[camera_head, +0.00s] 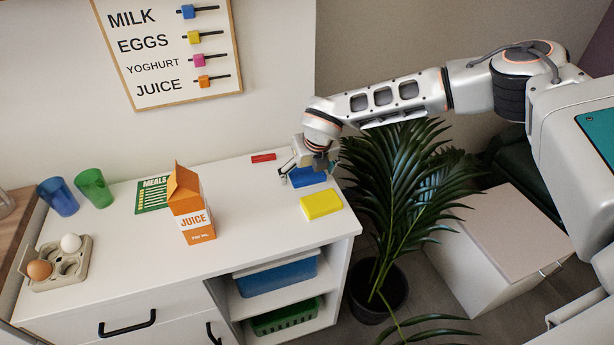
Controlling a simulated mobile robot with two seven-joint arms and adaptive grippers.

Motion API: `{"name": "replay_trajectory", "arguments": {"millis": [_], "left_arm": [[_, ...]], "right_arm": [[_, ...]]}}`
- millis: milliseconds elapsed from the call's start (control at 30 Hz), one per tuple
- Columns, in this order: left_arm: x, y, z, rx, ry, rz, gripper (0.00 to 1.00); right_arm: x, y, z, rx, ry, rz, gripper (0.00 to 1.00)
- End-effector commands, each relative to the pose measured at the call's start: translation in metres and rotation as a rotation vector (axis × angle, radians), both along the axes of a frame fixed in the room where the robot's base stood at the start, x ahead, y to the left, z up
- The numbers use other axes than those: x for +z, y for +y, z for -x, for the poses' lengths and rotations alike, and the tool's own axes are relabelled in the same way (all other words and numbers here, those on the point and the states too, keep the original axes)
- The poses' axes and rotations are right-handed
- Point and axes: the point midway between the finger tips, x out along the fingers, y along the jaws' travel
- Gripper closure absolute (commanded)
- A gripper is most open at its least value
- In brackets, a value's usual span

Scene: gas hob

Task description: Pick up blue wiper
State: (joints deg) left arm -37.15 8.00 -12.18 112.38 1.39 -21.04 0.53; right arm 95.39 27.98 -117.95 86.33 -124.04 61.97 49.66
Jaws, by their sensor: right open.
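A blue wiper (308,177), a flat block, lies on the white counter near its back right corner. My right gripper (300,176) is open directly over the blue wiper, its fingers pointing down and hiding part of it. I cannot tell whether the fingers touch it. My right arm reaches in from the right. My left gripper is not in view.
A yellow block (321,204) lies just in front of the blue wiper, and a small red object (263,158) lies behind left. An orange juice carton (191,207) stands mid-counter. Cups, an egg tray (49,276) and a green card (153,195) are left. A plant (398,185) stands right.

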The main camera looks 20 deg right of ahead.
Motion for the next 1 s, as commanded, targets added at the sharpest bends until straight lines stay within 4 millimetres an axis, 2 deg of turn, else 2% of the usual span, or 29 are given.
{"name": "replay_trajectory", "arguments": {"millis": [67, 200, 233, 667, 867, 1000], "left_arm": [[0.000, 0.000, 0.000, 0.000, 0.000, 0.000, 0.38], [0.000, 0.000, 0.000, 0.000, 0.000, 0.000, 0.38], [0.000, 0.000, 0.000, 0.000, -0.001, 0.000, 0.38], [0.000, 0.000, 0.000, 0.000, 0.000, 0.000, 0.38], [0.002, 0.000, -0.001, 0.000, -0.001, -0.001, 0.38], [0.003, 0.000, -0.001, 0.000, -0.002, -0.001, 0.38]], "right_arm": [[0.000, 0.000, 0.000, 0.000, 0.000, 0.000, 0.17], [0.001, 0.000, 0.000, 0.000, 0.000, 0.000, 0.54], [0.001, 0.000, 0.000, 0.000, 0.000, 0.000, 0.56], [0.006, 0.000, -0.001, -0.001, -0.002, -0.001, 0.56], [0.029, 0.000, -0.001, 0.000, -0.003, -0.002, 0.56], [0.061, 0.000, -0.001, 0.000, -0.006, -0.002, 0.56]]}}
